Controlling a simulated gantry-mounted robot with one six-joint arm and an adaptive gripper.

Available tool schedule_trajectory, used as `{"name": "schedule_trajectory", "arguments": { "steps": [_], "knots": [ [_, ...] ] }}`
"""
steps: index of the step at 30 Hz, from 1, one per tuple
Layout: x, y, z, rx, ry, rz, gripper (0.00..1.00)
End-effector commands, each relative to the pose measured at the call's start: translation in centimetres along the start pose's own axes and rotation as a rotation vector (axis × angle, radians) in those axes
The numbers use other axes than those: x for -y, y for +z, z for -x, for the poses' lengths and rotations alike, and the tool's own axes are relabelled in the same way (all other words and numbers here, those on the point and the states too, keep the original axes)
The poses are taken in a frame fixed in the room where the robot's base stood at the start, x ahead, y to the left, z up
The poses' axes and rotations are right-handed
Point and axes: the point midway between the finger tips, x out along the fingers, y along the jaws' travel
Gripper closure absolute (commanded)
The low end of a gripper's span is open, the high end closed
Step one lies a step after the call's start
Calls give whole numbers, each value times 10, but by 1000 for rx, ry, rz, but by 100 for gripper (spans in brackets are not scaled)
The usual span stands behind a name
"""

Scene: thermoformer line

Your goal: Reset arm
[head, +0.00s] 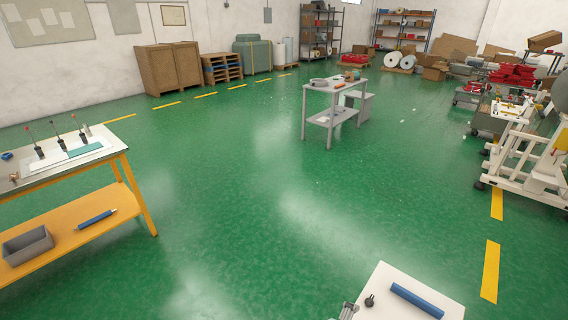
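I cannot make out my gripper in the head view. A small grey metallic part (348,311) is cut off by the bottom edge of the picture, and I cannot tell whether it belongs to my arm. Beside it is a white tabletop (440,298), also cut off at the bottom. A blue cylinder (417,301) and a small dark knob-like piece (369,300) lie on it, apart from each other.
An orange-framed workbench (140,199) stands at the left, with a grey bin (27,245) and a blue tube (96,220) on its shelf. A grey table (322,88) stands mid-floor. White-framed equipment (525,160) is at the right. The green floor between is clear.

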Motion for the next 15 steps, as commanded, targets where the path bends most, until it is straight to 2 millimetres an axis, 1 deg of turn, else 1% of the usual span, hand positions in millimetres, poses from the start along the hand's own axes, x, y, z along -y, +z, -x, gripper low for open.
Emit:
{"name": "schedule_trajectory", "arguments": {
  "steps": [1,2,3,5,6,8,9,11,12,13,15],
  "knots": [
    [2,-12,20,-86,42,-174,5],
    [2,-20,34,-146,60,-292,5],
    [2,-29,52,-227,74,-444,5],
    [4,-41,80,-347,72,-654,5],
    [5,-47,100,-427,60,-784,5],
    [8,-54,130,-543,23,-966,5],
    [10,-58,150,-620,-12,-1079,5],
    [14,-62,181,-732,-80,-1239,5],
    [18,-64,202,-803,-138,-1340,5],
    [-6,-57,222,-791,-131,-1331,5],
    [-29,-49,244,-783,-126,-1328,5]
  ]
}}
